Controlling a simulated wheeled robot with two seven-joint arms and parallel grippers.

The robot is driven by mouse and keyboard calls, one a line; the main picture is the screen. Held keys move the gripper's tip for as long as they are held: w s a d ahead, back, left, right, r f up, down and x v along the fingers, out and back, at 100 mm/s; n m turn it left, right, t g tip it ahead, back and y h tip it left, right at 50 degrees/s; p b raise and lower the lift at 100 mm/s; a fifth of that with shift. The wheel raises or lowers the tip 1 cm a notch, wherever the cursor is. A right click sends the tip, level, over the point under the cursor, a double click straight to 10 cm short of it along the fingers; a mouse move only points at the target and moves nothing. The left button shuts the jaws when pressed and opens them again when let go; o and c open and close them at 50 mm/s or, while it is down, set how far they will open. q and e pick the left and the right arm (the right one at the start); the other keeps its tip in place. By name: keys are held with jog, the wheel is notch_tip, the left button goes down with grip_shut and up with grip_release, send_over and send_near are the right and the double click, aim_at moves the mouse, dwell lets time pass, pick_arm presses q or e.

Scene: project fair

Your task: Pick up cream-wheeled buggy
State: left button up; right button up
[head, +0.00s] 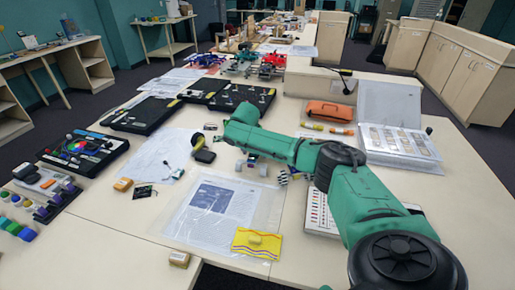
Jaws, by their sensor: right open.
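A small buggy with pale, cream-looking wheels (263,170) stands on the table just below my right forearm in the picture. Its body shows bluish, and the forearm hides its upper part. My right arm, green with black joints, reaches in from the lower right across the table. I see nothing held. My left gripper is not in view.
An orange case (330,111) and an open binder (400,143) lie right of the arm. Papers in a clear sleeve (213,197) and a yellow packet (257,243) lie in front. Black trays (147,114) stand left. Several model vehicles (240,66) stand farther back.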

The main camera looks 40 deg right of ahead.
jog(key=shift+x, duration=1.25)
jog(key=shift+r, duration=0.1)
jog(key=c, duration=1.2)
jog(key=shift+r, duration=0.1)
